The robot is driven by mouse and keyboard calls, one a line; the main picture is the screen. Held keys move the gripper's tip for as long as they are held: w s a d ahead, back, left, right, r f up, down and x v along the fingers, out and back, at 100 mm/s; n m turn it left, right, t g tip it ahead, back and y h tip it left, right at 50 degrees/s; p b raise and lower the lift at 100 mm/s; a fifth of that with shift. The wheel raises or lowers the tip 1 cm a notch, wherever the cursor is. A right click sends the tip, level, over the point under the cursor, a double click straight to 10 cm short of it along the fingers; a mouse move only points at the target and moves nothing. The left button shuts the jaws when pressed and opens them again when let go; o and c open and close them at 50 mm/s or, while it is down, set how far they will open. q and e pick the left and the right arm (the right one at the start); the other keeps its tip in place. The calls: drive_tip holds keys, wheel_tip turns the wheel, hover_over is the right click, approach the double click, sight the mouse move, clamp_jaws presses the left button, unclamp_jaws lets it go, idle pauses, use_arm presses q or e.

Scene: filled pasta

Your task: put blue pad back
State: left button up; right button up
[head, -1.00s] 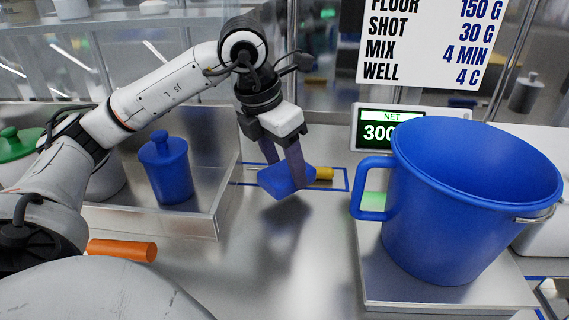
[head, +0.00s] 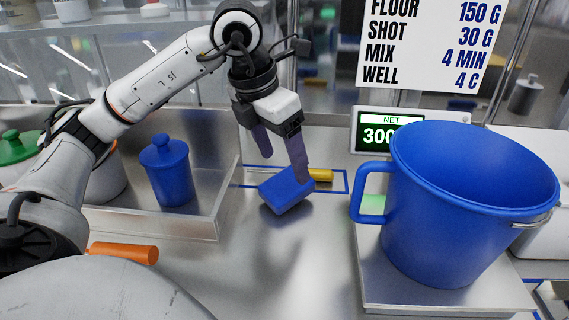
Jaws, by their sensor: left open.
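The blue pad (head: 287,192) is a small block just below my left gripper, at the near edge of a blue outlined rectangle (head: 347,182) on the steel counter. It looks tilted, and I cannot tell whether it rests fully on the counter. My left gripper (head: 285,167) is open, its fingers spread wide above the pad. The right finger overlaps the pad's far right corner in the picture; I cannot tell whether they touch. My right gripper is not in view.
A yellow cylinder (head: 321,175) lies behind the pad. A large blue jug (head: 450,220) stands on a scale (head: 440,298) at the right. A lidded blue jar (head: 167,172) stands in a steel tray (head: 190,225) at the left. An orange handle (head: 125,252) is near the front left.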

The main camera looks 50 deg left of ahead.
use_arm(q)
drive_tip(key=p+v, duration=0.2)
drive_tip(key=v, duration=0.7)
